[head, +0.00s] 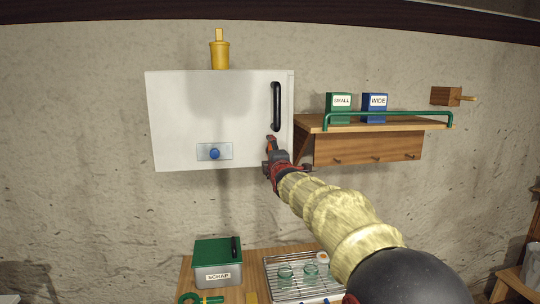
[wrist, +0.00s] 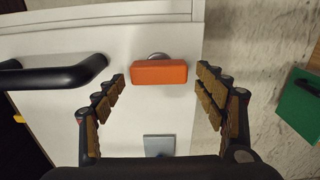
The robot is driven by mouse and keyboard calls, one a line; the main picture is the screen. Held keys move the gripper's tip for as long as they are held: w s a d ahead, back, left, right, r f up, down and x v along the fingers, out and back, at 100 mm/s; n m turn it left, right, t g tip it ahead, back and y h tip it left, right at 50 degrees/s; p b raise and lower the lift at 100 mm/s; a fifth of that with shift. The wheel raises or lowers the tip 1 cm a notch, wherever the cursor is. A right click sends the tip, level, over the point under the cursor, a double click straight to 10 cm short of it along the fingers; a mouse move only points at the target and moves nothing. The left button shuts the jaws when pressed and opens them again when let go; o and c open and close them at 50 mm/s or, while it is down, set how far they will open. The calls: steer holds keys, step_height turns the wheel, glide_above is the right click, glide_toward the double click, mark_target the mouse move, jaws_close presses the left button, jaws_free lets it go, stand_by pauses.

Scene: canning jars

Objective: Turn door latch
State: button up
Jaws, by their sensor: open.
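A white wall cabinet (head: 190,115) has a black vertical handle (head: 276,105) near its right edge. The door latch is an orange block (wrist: 160,72) on a round metal pivot, on the white front in the wrist view. In the head view a small bit of orange shows at my gripper (head: 270,160), just below the handle. In the wrist view my gripper (wrist: 162,76) is open, with one fingertip on each side of the latch and gaps to both. The handle also shows at left in the wrist view (wrist: 60,75). A grey square plate (wrist: 159,145) sits between the fingers.
A wooden shelf (head: 390,125) with a green rail stands right of the cabinet, holding a green SMALL box (head: 339,107) and a blue WIDE box (head: 374,107). A yellow object (head: 220,55) is on top of the cabinet. Below are a SCRAP bin (head: 218,275) and a wire rack (head: 285,290).

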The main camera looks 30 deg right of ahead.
steer(key=v, duration=1.2)
stand_by(0.3)
